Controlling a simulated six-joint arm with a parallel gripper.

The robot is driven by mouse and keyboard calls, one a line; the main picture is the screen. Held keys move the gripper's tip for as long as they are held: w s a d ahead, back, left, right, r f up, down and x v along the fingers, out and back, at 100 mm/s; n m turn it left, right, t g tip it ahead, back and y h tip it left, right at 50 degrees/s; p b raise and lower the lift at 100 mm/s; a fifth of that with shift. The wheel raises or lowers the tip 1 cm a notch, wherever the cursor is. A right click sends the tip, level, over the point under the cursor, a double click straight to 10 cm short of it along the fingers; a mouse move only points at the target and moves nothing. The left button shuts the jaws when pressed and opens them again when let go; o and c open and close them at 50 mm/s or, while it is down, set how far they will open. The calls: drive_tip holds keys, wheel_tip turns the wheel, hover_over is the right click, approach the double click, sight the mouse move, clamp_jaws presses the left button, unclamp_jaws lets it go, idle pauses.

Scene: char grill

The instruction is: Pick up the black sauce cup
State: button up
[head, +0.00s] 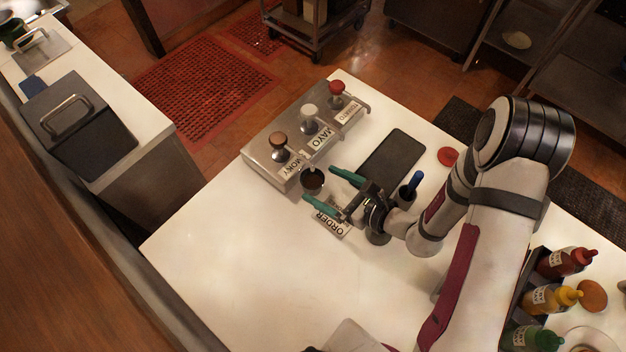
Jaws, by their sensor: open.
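A small dark round cup (312,181), which looks like the black sauce cup, stands on the white counter at the front of the steel sauce dispenser, below the spout at its near end. My gripper (319,185) is open, with two teal fingers pointing left toward the cup. The cup lies at or between the fingertips. I cannot tell whether they touch it.
The dispenser (258,156) with brown, white and red knobs stands close behind the cup. An ORDER sign (334,227) lies under my gripper. A black slab (392,157) and a dark holder with a blue handle (410,188) are nearby. The counter's lower left is clear.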

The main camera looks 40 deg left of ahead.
sight(305, 176)
drive_tip(key=x, duration=0.4)
drive_tip(key=shift+a+f, duration=0.25)
drive_tip(key=shift+f, duration=0.05)
clamp_jaws()
